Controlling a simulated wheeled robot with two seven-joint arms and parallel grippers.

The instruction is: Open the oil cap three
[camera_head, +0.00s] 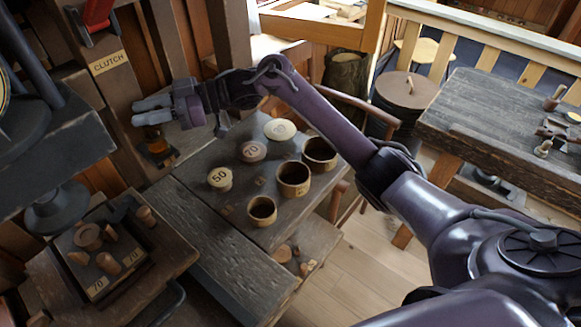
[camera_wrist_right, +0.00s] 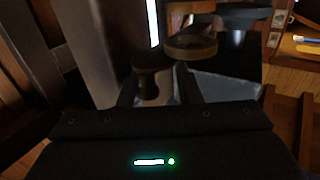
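My right gripper (camera_head: 146,110) reaches left to the front of a dark upright machine post (camera_head: 112,82) with a CLUTCH label. Its two grey fingers are apart. Just below them an amber-brown round fitting (camera_head: 157,147) sits at the post; I cannot tell if it is an oil cap. In the right wrist view a dark round knob (camera_wrist_right: 152,62) shows between and beyond the parted fingers (camera_wrist_right: 158,88); contact is not clear. A bronze-rimmed round cap (camera_wrist_right: 191,45) is just right of it. No number three is legible on either. My left gripper is not in view.
A dark bench below holds round pieces marked 50 (camera_head: 220,177) and 70 (camera_head: 253,151), a third pale one (camera_head: 280,130), and open wooden cups (camera_head: 293,180). A tray (camera_head: 98,285) of wooden spools stands lower left. A second table (camera_head: 490,110) is at right.

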